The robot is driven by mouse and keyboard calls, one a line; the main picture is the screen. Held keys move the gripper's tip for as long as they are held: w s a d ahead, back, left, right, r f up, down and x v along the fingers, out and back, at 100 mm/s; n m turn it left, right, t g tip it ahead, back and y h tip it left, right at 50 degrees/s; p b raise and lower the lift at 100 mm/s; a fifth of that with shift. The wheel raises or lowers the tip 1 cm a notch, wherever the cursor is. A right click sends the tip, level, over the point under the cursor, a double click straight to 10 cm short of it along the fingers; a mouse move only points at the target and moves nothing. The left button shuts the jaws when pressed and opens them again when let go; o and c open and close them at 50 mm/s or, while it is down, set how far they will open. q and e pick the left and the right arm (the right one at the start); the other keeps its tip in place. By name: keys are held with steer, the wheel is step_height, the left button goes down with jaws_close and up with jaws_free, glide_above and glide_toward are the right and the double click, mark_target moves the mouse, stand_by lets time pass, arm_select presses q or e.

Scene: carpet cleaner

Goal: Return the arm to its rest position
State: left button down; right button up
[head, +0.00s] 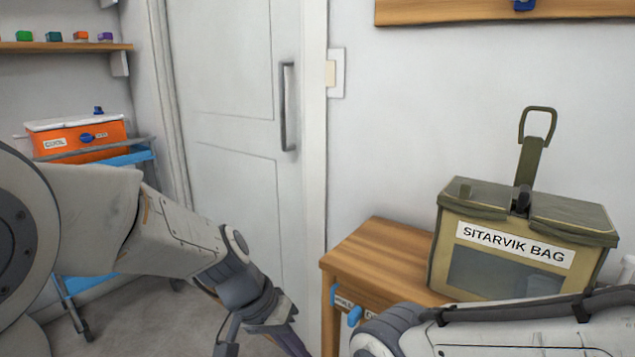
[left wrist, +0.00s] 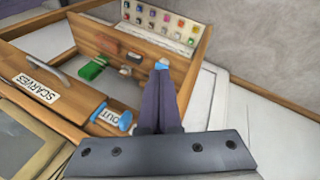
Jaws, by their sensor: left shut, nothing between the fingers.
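My left arm (head: 180,235) comes in from the left of the head view and reaches down toward the lower middle. My left gripper (head: 290,343) is at the bottom edge there, partly cut off, left of the wooden cabinet. In the left wrist view the dark fingers (left wrist: 162,88) are closed together with nothing held between them. A small blue piece (left wrist: 161,65) shows just past the fingertips; I cannot tell whether they touch. My right arm (head: 500,330) crosses the lower right of the head view; its gripper is out of view.
The wooden cabinet (head: 365,250) carries a green box labelled SITARVIK BAG (head: 460,225). The wrist view shows a drawer front labelled SCARVES (left wrist: 50,85) and an open wooden compartment (left wrist: 190,75) with a green item (left wrist: 92,69). A blue cart (head: 125,158) holds an orange box (head: 75,140), by a door (head: 235,110).

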arm_select(q)
steer(key=s+a+f+n+t+y, duration=0.1)
steer(key=s+a+f+n+y, duration=0.15)
steer(key=a, duration=0.55)
steer(key=s+a+f+n+t+y, duration=0.1)
steer(key=a+f+y, duration=0.25)
steer(key=a, duration=0.45)
steer(key=s+d+f+m+g+h+b, duration=0.25)
steer(key=s+d+m+b, duration=0.5)
steer(key=s+d, duration=0.7)
step_height(320, 180, up, 39)
steer(key=w+p, duration=0.1)
steer(key=p, duration=3.7)
steer(key=shift+w+f+y+p, duration=0.15)
steer(key=shift+y+p, duration=0.2)
steer(key=shift+p, duration=0.05)
